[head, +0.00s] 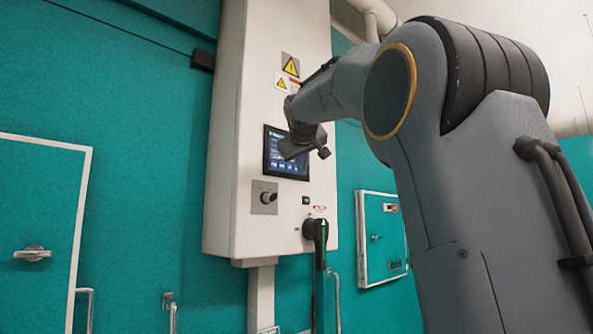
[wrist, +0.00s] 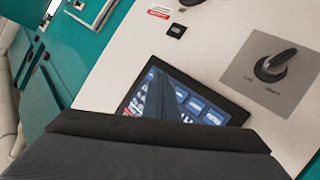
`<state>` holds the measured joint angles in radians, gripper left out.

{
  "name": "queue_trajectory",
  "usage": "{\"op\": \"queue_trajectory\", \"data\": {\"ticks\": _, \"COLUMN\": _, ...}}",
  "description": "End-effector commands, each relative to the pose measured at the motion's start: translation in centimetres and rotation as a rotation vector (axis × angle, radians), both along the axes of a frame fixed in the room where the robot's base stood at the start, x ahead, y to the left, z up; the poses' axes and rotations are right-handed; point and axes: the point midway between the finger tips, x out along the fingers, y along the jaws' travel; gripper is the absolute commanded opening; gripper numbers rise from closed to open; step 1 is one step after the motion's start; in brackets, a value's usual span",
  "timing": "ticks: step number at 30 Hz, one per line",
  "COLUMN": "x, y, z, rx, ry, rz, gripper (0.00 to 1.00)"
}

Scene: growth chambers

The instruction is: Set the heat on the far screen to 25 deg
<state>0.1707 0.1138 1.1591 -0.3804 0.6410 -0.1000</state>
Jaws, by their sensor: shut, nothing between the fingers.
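The screen (head: 290,169) is a dark touch panel with blue tiles, set in the front of a tall white wall cabinet (head: 290,212). In the wrist view the screen (wrist: 208,107) appears tilted, with its lower part in that picture hidden behind my gripper. Its text is too small to read. My gripper (head: 291,150) is shut and empty, in front of the screen, and covers part of it in the head view. I cannot tell whether it touches the glass. In the wrist view my gripper (wrist: 155,142) is a dark shape along the bottom.
A rotary switch (head: 267,197) sits below the screen; it also shows in the wrist view (wrist: 274,66). A dark handle with a green stripe (head: 320,240) hangs lower on the cabinet. Teal doors stand to the left (head: 40,215) and right (head: 382,240). Warning labels (head: 290,66) are above the screen.

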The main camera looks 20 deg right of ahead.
Motion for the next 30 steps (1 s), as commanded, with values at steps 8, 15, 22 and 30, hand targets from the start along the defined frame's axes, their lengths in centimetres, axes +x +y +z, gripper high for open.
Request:
{"op": "queue_trajectory", "data": {"ticks": 8, "x": -1.1, "y": -0.4, "z": -0.1, "rx": 0.002, "ry": -0.001, "rz": -0.001, "gripper": 0.0}}
{"op": "queue_trajectory", "data": {"ticks": 15, "x": -1.3, "y": -0.5, "z": 0.0, "rx": 0.001, "ry": 0.0, "rz": 0.0, "gripper": 0.0}}
{"op": "queue_trajectory", "data": {"ticks": 22, "x": -1.9, "y": -0.7, "z": 0.1, "rx": -0.001, "ry": -0.002, "rz": -0.001, "gripper": 0.0}}
{"op": "queue_trajectory", "data": {"ticks": 30, "x": -4.1, "y": -1.6, "z": 0.0, "rx": 0.0, "ry": -0.001, "rz": -0.002, "gripper": 0.0}}
